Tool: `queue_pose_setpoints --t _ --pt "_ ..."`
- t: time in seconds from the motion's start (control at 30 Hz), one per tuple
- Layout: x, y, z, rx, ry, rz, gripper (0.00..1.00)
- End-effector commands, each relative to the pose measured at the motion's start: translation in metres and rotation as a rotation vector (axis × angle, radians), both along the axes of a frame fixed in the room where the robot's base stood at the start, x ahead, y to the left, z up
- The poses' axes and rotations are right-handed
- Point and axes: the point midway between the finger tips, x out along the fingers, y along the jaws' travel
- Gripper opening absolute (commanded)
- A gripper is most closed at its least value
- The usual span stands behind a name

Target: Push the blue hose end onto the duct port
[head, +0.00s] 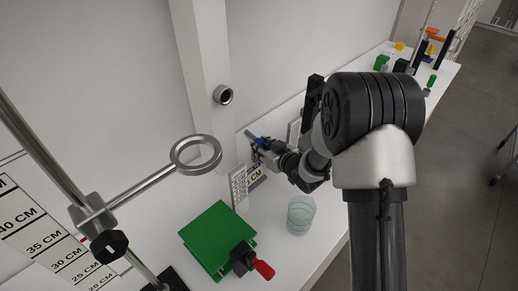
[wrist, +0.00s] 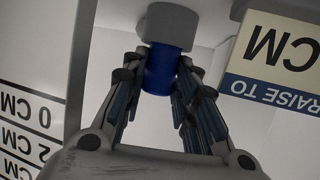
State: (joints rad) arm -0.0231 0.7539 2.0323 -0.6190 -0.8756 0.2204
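The blue hose end (wrist: 158,72) sits between the two fingers of my gripper (wrist: 160,85) in the wrist view. A wider grey cylindrical piece (wrist: 170,25) adjoins its far end. In the head view, my gripper (head: 266,147) is at the middle with a bit of blue (head: 262,142) at its fingers and a grey tube pointing up and left. The fingers look closed on the blue part. The duct port (head: 223,95) is a dark-rimmed round opening on the white column, up and left of the gripper and apart from it.
A metal ring (head: 196,154) on a stand rod juts out left of the gripper. A label card (wrist: 270,55) stands at right in the wrist view.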

Motion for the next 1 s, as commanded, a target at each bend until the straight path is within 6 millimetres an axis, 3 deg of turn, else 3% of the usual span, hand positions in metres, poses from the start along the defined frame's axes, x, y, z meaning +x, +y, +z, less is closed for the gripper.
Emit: queue_pose_setpoints --t 0.27,0.57,0.77,1.0 --pt "0.000 0.000 0.000 0.001 -0.001 0.000 0.03" --pt "0.000 0.000 0.004 0.000 -0.001 0.000 0.03" --pt "0.000 0.000 0.023 0.000 -0.005 0.001 0.03" --pt "0.001 0.000 0.069 0.000 -0.005 0.001 0.03"
